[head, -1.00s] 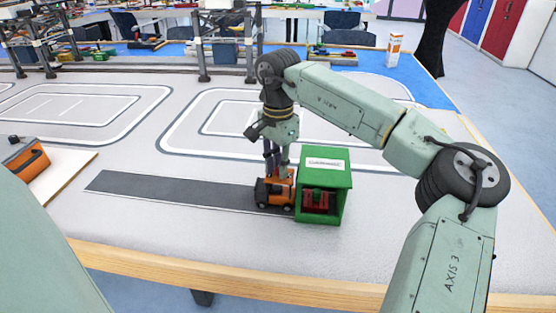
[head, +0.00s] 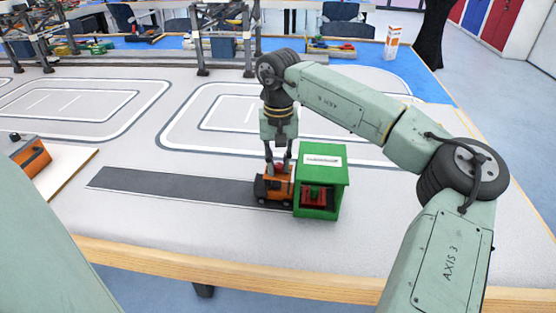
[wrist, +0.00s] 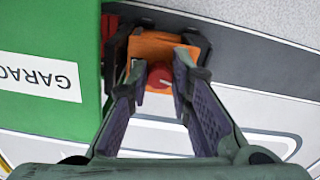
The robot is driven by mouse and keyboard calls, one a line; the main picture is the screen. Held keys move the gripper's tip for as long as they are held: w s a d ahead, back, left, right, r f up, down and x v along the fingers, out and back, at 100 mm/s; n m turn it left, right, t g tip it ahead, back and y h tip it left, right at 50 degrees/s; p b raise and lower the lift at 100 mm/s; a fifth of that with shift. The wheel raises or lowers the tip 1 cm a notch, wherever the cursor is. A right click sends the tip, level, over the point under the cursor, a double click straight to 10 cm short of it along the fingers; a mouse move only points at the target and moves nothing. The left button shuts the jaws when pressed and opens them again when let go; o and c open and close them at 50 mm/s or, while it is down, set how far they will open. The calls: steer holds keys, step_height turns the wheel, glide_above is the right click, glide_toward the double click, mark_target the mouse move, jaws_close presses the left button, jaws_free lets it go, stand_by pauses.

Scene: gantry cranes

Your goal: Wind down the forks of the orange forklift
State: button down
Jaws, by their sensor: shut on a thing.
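The orange forklift (head: 270,190) stands at the right end of a dark road strip, its front against the green garage (head: 334,201). Red parts (head: 314,197) show inside the garage opening; I cannot tell how high the forks are. My gripper (head: 279,168) points straight down over the forklift's top. In the wrist view the forklift's orange top (wrist: 150,47) lies beside the garage wall (wrist: 45,115). There my gripper (wrist: 158,80) has one finger on each side of a red knob (wrist: 160,76) with a white mark, and is shut on it.
A dark road strip (head: 170,187) runs left from the forklift. Another orange machine (head: 30,157) sits on a pale board at far left. Grey gantry frames (head: 222,40) and a white-orange carton (head: 392,42) stand at the back. The table's wooden front edge (head: 200,262) is near.

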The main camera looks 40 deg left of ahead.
mark_target(279, 166)
steer(key=shift+n, duration=1.1)
steer(key=c, duration=1.4)
jaws_free()
steer(key=shift+c, duration=0.2)
steer(key=shift+r, duration=0.1)
step_height(279, 166, up, 12)
